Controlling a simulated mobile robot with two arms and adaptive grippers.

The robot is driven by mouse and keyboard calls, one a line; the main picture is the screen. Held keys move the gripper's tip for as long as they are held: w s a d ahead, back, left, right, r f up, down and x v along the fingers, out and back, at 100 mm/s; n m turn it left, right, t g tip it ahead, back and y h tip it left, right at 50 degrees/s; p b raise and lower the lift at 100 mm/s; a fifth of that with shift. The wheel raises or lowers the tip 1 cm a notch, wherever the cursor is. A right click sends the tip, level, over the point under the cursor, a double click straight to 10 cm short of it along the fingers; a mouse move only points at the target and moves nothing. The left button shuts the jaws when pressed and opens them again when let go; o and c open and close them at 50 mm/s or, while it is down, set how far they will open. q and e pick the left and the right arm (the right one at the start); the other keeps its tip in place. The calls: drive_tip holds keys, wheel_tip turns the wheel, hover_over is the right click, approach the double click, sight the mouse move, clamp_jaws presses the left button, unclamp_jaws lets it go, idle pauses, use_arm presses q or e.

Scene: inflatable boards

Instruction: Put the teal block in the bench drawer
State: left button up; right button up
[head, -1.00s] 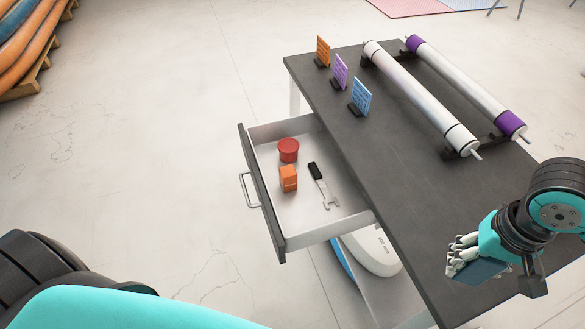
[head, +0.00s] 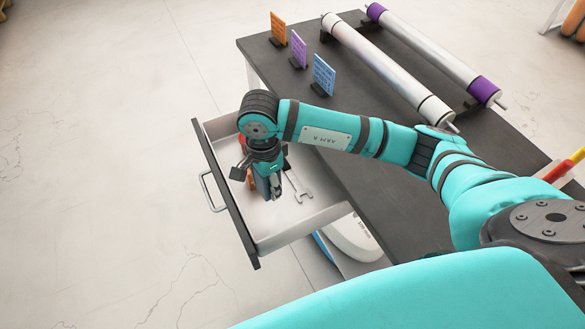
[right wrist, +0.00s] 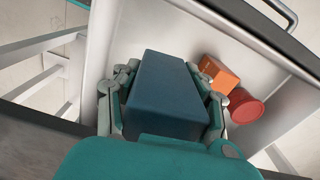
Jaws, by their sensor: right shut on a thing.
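The teal block (right wrist: 168,95), a dark blue-green box shape, is held between the two fingers of my right gripper (head: 268,186). The right wrist view shows the gripper (right wrist: 165,100) shut on the block's sides. The bench drawer (head: 281,227) is pulled open, and its pale interior also shows in the right wrist view (right wrist: 135,32). My right gripper points down over the drawer, with the block over or inside it. I cannot tell whether the block touches the drawer floor. My left gripper is out of view.
In the drawer are an orange block (right wrist: 218,73), a red round thing (right wrist: 245,104) and a wrench (head: 299,188). The dark bench top (head: 365,185) carries three small cards (head: 299,48) and two rollers (head: 390,70). The drawer's front right part looks free.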

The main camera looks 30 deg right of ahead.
drive_tip(key=m, duration=0.1)
hover_over(272, 213)
wheel_tip(272, 213, down, 7)
drive_tip(key=shift+a+r+p, duration=0.1)
drive_tip(key=shift+p, duration=0.2)
drive_tip(key=shift+f, duration=2.2)
drive_tip(key=shift+f, duration=0.2)
drive_tip(key=o, duration=1.3)
drive_tip(key=shift+r, duration=0.1)
drive_tip(key=shift+o, duration=0.2)
drive_tip(key=shift+r, duration=0.1)
wheel_tip(272, 213, up, 12)
drive_tip(key=shift+r+b, duration=0.1)
drive_tip(key=shift+b, duration=0.4)
